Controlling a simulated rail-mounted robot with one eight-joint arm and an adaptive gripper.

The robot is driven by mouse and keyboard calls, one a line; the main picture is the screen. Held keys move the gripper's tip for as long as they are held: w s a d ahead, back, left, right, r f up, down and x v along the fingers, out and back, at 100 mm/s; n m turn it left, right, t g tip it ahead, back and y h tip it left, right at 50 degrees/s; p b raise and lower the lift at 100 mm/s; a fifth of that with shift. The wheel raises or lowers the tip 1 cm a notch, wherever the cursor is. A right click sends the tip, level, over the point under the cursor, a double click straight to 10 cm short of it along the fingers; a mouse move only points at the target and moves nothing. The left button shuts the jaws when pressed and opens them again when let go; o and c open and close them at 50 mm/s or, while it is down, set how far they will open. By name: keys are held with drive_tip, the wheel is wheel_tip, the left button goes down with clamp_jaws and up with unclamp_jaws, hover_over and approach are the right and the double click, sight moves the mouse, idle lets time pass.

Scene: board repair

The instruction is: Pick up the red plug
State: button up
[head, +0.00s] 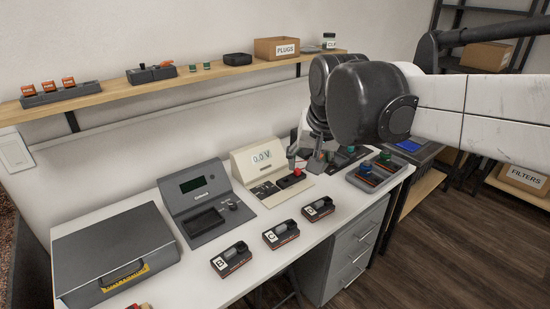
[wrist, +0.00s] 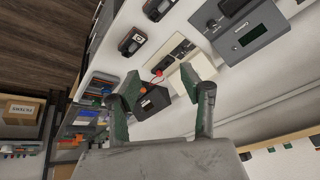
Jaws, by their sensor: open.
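A small red piece that looks like the red plug (head: 298,172) sits on the dark module in front of the 0.0 V meter (head: 262,160). In the wrist view a red knob-like piece (wrist: 158,73) shows beyond my fingers, beside the pale meter. An orange-red piece (wrist: 143,90) lies on a black block (wrist: 152,103) between the fingers in that picture. My gripper (wrist: 168,92) is open and empty, its two fingers spread wide. In the head view it hangs over the bench just right of the meter, partly hidden by my arm.
Three black modules (head: 282,235) line the bench front. A grey console (head: 207,205) and a grey case (head: 115,250) stand to the left. A tray with blue and green parts (head: 375,172) lies to the right. A wall shelf (head: 110,92) with parts runs behind.

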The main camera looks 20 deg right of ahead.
drive_tip(key=w+d+r+m+g+p, duration=0.1)
drive_tip(key=w+d+r+m+g, duration=0.15)
drive_tip(key=w, duration=0.95)
drive_tip(key=m+g+p, duration=0.2)
drive_tip(key=m+g, duration=0.1)
drive_tip(key=m, duration=0.4)
hover_over(297, 169)
drive_tip(key=f, duration=2.4)
drive_tip(key=shift+a+f, duration=0.4)
drive_tip(key=f, duration=0.2)
drive_tip(key=d+f, duration=0.1)
drive_tip(key=f, duration=0.1)
drive_tip(key=shift+s+f, duration=0.1)
drive_tip(key=shift+f, duration=0.5)
drive_tip(key=shift+c, duration=0.2)
